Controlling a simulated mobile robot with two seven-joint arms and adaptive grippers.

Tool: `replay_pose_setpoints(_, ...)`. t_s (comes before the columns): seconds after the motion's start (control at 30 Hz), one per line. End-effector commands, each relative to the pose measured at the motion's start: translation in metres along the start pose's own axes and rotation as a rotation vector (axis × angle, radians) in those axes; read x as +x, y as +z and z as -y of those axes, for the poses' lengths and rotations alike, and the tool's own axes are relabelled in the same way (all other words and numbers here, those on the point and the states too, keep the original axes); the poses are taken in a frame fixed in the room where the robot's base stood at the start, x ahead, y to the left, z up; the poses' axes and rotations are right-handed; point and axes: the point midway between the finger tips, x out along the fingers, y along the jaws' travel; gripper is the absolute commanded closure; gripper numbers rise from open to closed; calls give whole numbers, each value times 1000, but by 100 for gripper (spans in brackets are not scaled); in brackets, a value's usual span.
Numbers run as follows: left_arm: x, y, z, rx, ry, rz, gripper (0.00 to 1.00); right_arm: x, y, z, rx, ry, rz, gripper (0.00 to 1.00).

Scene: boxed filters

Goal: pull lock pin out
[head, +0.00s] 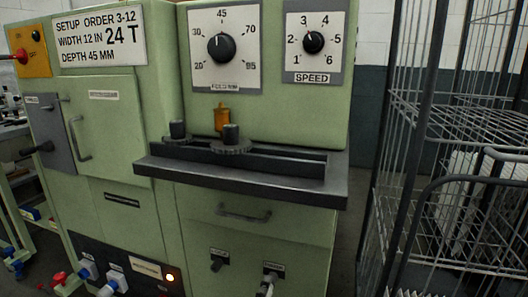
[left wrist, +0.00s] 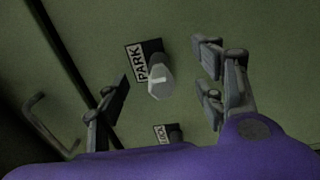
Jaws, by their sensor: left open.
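On the lower front of the green machine, a dark pin or knob (head: 216,264) sticks out below the left small label. A light-grey knob (head: 269,278) sticks out below the right label. In the left wrist view, the pale knob (left wrist: 161,84) sits beside the label "PARK" (left wrist: 144,62). A label reading "LOCK" (left wrist: 160,135) shows lower down, and the part beside it is mostly hidden by my purple gripper body. My left gripper (left wrist: 162,97) is open and empty, its fingers on either side of the pale knob. My right gripper is not in view.
A drawer handle (head: 244,214) and a black ledge (head: 250,181) project above the labels. Blue and white connectors (head: 116,281) and a lit orange lamp (head: 170,277) are at lower left. A wire cage cart (head: 440,180) stands at the right.

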Motion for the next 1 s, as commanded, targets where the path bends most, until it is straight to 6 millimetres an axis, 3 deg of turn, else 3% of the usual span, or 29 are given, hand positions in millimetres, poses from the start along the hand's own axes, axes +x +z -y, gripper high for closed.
replay_pose_setpoints(0.23, -13, 0, 0, 0, 1, -1, 38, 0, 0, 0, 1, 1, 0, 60)
replay_pose_setpoints(0.7, -104, 0, 1, 1, -2, 1, 38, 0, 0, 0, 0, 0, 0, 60)
replay_pose_setpoints(1.0, -120, 0, 0, 0, 0, 0, 38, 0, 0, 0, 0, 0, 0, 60)
